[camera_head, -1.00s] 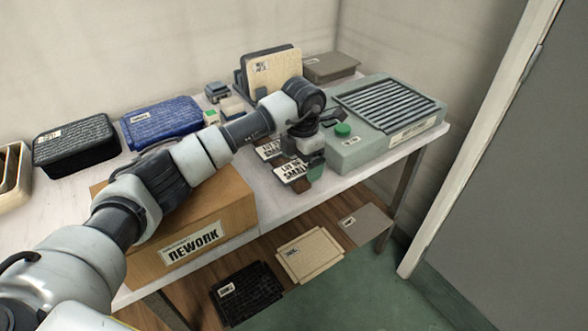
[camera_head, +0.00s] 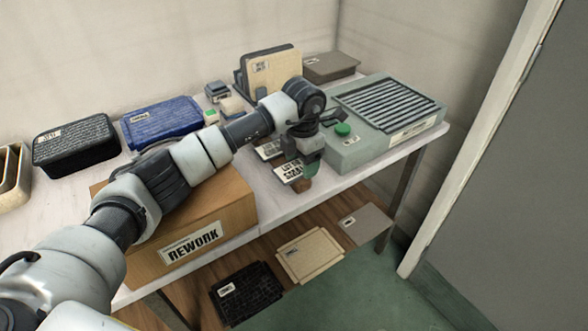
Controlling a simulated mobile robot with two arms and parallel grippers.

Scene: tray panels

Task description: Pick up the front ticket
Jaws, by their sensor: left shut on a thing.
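The front ticket (camera_head: 289,171) is a small white card with black print, near the front edge of the table. My left gripper (camera_head: 311,165) is over its right end, pointing down, and is shut on it. The ticket looks level or slightly tilted; I cannot tell whether it is clear of the surface. A second ticket (camera_head: 267,150) lies just behind it, partly hidden by my left arm. A small reddish-brown piece (camera_head: 302,186) shows below the gripper. My right gripper is not in view.
A grey-green machine (camera_head: 365,150) with a green button and slatted top stands close to the right. A cardboard REWORK box (camera_head: 235,205) stands to the left, under my arm. A blue tray (camera_head: 161,122) and black tray (camera_head: 76,145) are at left. Panels lie on the lower shelf.

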